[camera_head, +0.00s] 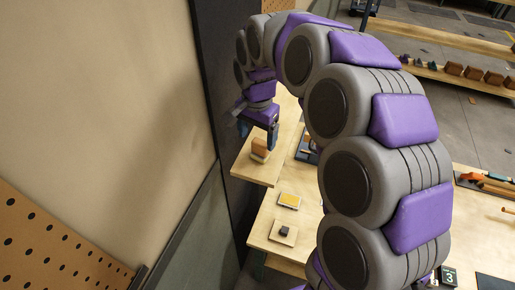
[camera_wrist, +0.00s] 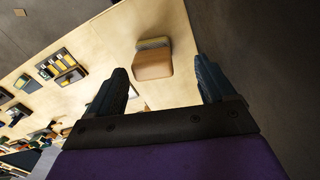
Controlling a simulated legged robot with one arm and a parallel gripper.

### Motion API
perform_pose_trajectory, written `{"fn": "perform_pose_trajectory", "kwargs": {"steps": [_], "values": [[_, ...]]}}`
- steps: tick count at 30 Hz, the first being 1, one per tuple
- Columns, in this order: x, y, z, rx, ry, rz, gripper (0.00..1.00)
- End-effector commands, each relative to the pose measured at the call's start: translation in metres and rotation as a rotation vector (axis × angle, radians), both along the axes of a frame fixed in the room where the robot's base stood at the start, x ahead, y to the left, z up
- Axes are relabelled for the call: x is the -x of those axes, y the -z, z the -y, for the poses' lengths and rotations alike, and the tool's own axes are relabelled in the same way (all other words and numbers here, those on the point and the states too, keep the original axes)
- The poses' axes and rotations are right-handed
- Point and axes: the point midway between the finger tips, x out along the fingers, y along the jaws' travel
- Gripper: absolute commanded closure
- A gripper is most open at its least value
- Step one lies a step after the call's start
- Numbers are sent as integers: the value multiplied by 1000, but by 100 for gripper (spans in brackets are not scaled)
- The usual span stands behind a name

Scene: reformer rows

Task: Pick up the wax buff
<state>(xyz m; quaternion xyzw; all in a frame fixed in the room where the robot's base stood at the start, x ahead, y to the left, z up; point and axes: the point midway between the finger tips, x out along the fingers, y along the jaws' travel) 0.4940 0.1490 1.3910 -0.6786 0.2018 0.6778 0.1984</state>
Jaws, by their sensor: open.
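A small tan block with a paler layer, which looks like the wax buff (camera_head: 259,148), sits on a pale wooden board near the dark wall panel. In the wrist view the buff (camera_wrist: 153,65) lies ahead of my gripper (camera_wrist: 162,68), roughly between the lines of its two fingers. The fingers are spread apart, with nothing between them that I can see touching. In the head view my gripper (camera_head: 257,122) hangs just above the buff, pointing down. The exact gap to the buff is hard to tell.
A yellow-topped block (camera_head: 289,201) and a small dark block on a pale square (camera_head: 284,234) stand on the wooden table (camera_head: 262,212). Trays of tools (camera_wrist: 62,66) lie at left in the wrist view. A dark wall panel (camera_head: 222,85) stands close beside my gripper.

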Motion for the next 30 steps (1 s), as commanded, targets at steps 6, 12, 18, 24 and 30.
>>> {"fn": "perform_pose_trajectory", "kwargs": {"steps": [6, 12, 18, 24, 30], "values": [[2, 11, 4, -2, 0, -5, 17], [2, 39, 2, 1, 0, -6, 17], [3, 55, 1, 1, 0, -3, 17], [2, 54, 1, 0, 1, -1, 22], [2, 54, 3, -1, 1, -2, 41]]}}
